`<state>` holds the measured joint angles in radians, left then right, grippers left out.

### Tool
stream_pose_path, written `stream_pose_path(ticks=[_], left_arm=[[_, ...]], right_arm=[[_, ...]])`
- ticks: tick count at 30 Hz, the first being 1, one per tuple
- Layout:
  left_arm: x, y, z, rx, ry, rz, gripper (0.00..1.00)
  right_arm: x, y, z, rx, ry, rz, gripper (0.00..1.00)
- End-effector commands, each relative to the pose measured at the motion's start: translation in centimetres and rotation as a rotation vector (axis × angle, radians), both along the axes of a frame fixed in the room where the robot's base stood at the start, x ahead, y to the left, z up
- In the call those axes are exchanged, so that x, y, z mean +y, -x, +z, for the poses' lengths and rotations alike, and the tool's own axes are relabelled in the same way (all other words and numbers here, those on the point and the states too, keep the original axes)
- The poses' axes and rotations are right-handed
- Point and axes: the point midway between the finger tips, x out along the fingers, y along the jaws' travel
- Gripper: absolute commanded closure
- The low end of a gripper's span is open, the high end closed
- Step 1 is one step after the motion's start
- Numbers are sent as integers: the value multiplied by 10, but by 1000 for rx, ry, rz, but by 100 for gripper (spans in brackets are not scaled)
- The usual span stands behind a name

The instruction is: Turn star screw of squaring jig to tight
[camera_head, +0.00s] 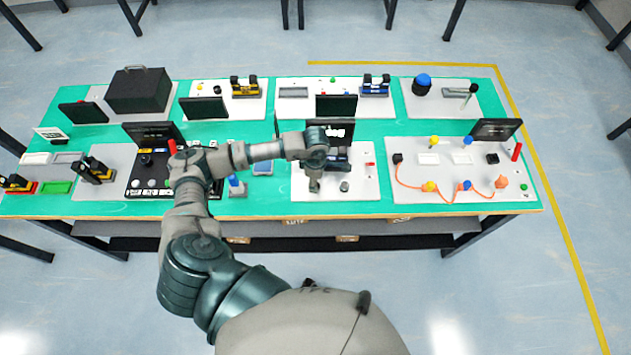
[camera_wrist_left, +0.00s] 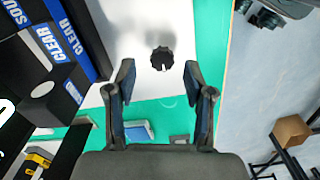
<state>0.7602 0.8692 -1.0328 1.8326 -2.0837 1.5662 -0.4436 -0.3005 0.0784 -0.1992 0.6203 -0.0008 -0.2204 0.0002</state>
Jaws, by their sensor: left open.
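The squaring jig has a white base plate (camera_head: 365,188) at the front middle of the green table, with a black upright block and screen behind. The star screw is a small dark lobed knob (camera_head: 344,186) on the plate's front part. The wrist view shows the star screw (camera_wrist_left: 162,58) just ahead of my left fingertips, centred between them with gaps on both sides. My left gripper (camera_head: 314,186) points down over the plate, left of the screw, open and empty; it shows in the wrist view (camera_wrist_left: 159,72). My right gripper is not in view.
Black blocks marked CLEAR (camera_wrist_left: 48,88) stand left in the wrist view. A blue-topped piece (camera_wrist_left: 138,131) sits on the green table near the plate. A board with an orange cable (camera_head: 455,195) lies to the right. The table's front edge is close to the jig.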

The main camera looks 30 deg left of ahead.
Motion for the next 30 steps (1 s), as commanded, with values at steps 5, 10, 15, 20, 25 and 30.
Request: stream_pose_path(ticks=[5,10,15,20,25,30], left_arm=[[-2,0,-15,0,-1,0,47],[-1,0,-18,-1,-1,0,47],[0,0,-18,0,0,0,55],[0,0,-18,0,0,0,95],[1,0,-18,-1,-1,0,100],[1,0,-19,0,-2,-20,100]], right_arm=[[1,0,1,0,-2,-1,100],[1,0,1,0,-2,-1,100],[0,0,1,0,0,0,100],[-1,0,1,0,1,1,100],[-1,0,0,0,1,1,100],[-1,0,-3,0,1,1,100]])
